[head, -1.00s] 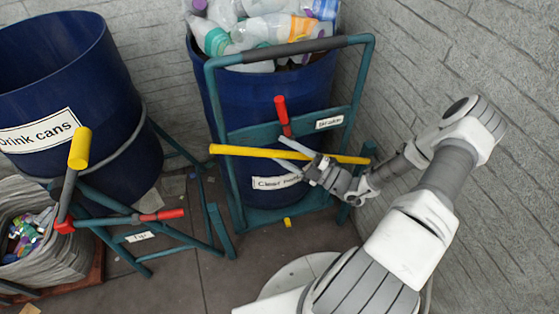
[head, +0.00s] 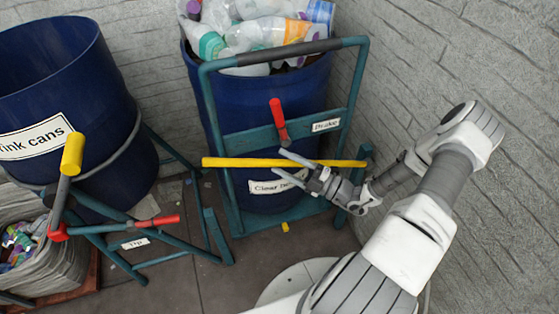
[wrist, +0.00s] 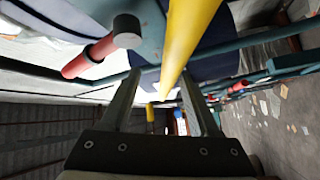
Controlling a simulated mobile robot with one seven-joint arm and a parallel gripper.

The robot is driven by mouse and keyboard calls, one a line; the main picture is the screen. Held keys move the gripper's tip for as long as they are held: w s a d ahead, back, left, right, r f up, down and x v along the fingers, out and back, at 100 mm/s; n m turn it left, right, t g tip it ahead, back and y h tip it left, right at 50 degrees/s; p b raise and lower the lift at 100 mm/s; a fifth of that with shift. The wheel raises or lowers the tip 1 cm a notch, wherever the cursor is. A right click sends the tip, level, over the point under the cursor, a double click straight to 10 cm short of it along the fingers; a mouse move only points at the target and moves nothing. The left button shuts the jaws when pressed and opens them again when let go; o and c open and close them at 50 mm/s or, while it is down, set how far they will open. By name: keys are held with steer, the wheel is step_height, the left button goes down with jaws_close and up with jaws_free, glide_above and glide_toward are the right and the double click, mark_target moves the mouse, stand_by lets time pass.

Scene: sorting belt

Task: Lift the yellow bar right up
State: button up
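The yellow bar (head: 240,162) lies nearly level across the front of the teal frame around the right blue bin. My gripper (head: 280,162) reaches it from the right, with one finger above the bar and one below. In the wrist view the yellow bar (wrist: 188,35) runs between the two spread fingers of my gripper (wrist: 160,82). It looks nearer the right finger, with a gap on the left. I cannot tell whether the right finger touches it.
A red-handled lever (head: 279,120) stands just above the bar, beside the Brake label (head: 325,125). The teal frame (head: 210,110) surrounds the blue bin (head: 260,95) of bottles. A yellow-gripped lever (head: 72,155) is at left. A brick wall (head: 430,60) is close at right.

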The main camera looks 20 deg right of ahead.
steer(key=b+v, duration=0.2)
steer(key=v, duration=1.5)
steer(key=shift+s+d+r, duration=0.2)
steer(key=shift+s+d, duration=0.05)
steer(key=shift+d, duration=0.1)
stand_by(0.6)
stand_by(0.7)
